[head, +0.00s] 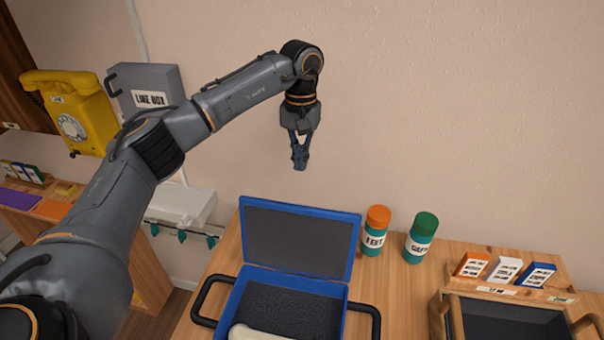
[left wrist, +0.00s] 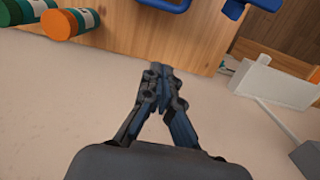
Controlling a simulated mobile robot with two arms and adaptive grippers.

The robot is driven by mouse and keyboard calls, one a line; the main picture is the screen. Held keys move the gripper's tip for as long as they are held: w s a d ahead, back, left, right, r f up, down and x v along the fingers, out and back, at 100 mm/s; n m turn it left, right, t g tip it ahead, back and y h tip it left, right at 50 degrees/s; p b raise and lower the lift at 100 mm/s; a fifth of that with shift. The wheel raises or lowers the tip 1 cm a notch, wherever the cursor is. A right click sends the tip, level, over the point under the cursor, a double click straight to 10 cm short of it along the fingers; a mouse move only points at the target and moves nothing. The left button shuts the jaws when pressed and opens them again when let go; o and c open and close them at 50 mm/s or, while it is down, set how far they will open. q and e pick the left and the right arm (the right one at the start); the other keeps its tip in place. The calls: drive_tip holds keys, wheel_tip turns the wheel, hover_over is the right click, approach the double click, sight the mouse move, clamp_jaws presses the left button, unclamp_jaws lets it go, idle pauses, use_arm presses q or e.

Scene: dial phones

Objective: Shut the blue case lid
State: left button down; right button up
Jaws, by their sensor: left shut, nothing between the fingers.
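The blue case stands on the wooden table with its lid (head: 298,240) raised upright, leaning back toward the wall. The lid's inside is dark grey. The case's lower part (head: 289,303) has a dark foam lining, a white object at its front and black handles at the sides. My left gripper (head: 300,166) is shut and empty, pointing down in front of the wall, above the lid's top edge and not touching it. In the left wrist view its fingertips (left wrist: 158,70) meet, and a blue edge of the case (left wrist: 165,5) shows at the top. My right gripper is not in view.
An orange-capped jar (head: 375,231) and a green-capped jar (head: 421,238) stand right of the lid. Farther right are small boxes (head: 502,269) and a dark tray (head: 510,318). A yellow dial phone (head: 72,115) and a grey line box (head: 148,92) hang on the wall at left.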

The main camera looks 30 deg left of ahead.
use_arm(q)
drive_tip(key=s+d+f+p, duration=0.1)
drive_tip(key=s+f+p, duration=0.3)
drive_tip(key=f, duration=0.3)
drive_tip(key=shift+s+p, duration=0.4)
drive_tip(key=shift+p, duration=0.45)
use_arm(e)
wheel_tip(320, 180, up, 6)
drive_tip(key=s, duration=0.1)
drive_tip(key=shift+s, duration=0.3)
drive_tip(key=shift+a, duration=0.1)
